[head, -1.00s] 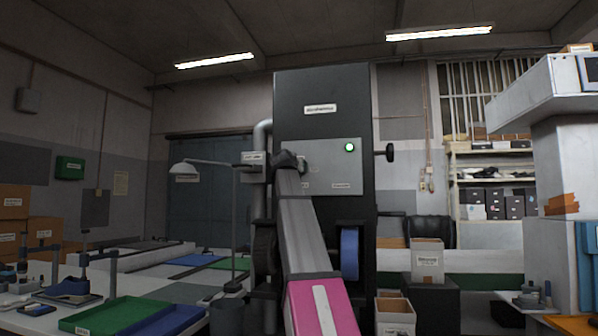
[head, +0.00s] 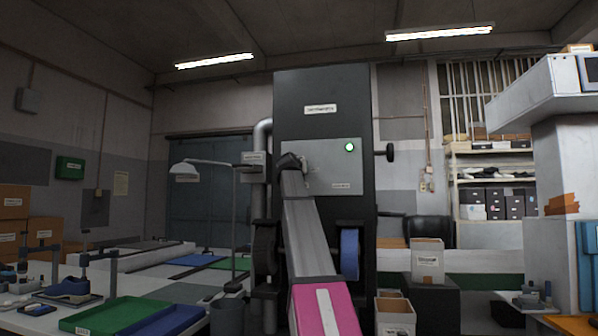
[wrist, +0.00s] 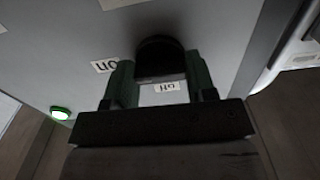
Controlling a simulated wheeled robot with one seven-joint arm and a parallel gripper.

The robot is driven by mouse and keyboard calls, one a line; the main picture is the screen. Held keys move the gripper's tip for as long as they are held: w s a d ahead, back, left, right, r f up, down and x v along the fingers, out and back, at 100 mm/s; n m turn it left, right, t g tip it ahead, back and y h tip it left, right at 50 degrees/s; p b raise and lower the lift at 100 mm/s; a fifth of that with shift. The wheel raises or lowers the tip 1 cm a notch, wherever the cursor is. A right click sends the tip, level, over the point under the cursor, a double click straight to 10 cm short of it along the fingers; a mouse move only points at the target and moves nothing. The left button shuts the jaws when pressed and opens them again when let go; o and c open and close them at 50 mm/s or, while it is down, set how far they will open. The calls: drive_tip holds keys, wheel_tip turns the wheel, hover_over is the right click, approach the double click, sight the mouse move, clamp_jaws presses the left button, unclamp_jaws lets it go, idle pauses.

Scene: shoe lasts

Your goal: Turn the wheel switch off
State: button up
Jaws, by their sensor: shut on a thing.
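The wheel switch shows in the wrist view as a dark rounded knob (wrist: 160,55) on the grey panel of the tall dark machine. My gripper (wrist: 160,76) is shut on this knob, with one green finger on each side of it. In the head view my gripper (head: 291,161) is at the left part of the panel (head: 330,177), and it hides most of the switch. A green lamp (head: 349,147) glows on the panel; it also shows in the wrist view (wrist: 61,113). A label reading "ON" (wrist: 105,65) sits left of the knob in the wrist view.
A dark wheel (head: 265,250) and a blue wheel (head: 349,254) flank my arm below the panel. A black side knob (head: 384,152) sticks out right of the machine. A desk lamp (head: 205,163) and a grey pipe (head: 262,140) stand to the left.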

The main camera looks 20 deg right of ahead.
drive_tip(key=shift+n, duration=8.9)
drive_tip(key=o, duration=0.9)
drive_tip(key=shift+o, duration=0.2)
drive_tip(key=shift+s, duration=0.1)
